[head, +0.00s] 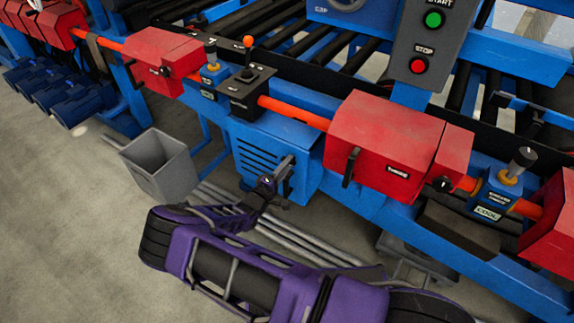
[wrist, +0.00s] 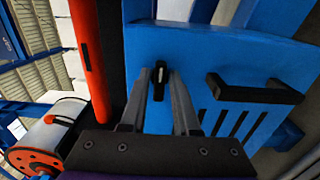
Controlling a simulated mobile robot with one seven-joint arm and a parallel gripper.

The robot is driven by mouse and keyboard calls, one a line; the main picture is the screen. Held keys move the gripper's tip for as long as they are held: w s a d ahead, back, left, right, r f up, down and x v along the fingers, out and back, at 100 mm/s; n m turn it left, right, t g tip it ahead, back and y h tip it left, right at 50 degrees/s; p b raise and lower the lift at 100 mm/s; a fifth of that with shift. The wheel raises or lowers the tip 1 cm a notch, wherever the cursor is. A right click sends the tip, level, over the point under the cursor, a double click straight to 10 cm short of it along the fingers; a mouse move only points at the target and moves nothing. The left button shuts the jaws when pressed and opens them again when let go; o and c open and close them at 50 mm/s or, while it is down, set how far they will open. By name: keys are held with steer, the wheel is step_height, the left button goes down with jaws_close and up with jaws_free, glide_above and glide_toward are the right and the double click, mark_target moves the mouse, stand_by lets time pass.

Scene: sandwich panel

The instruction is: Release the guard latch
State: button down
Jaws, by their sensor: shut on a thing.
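The blue guard panel (wrist: 225,60) fills much of the wrist view, with a row of dark slots and a black bar handle (wrist: 255,90) to the right. The guard latch (wrist: 160,76) is a small black piece with a pale mark near the panel's left part. My gripper (wrist: 162,84) has its two grey fingers closed in on the latch, with the tips at its sides. In the head view the same guard panel (head: 246,150) is on the front of the machine, and my gripper (head: 267,182) is in front of it. The fingers partly hide the latch.
Red boxes (head: 384,133) on an orange pipe (head: 293,113) run along the machine above the panel. A black box with an orange-knobbed lever (head: 248,80) is just above. A grey bin (head: 160,165) stands on the floor at left. Grey rods lie below.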

steer(key=c, duration=0.8)
jaws_free()
steer(key=shift+c, duration=0.2)
steer(key=v, duration=1.7)
steer(key=shift+s+p, duration=0.2)
steer(key=shift+p, duration=0.15)
steer(key=shift+a, duration=0.15)
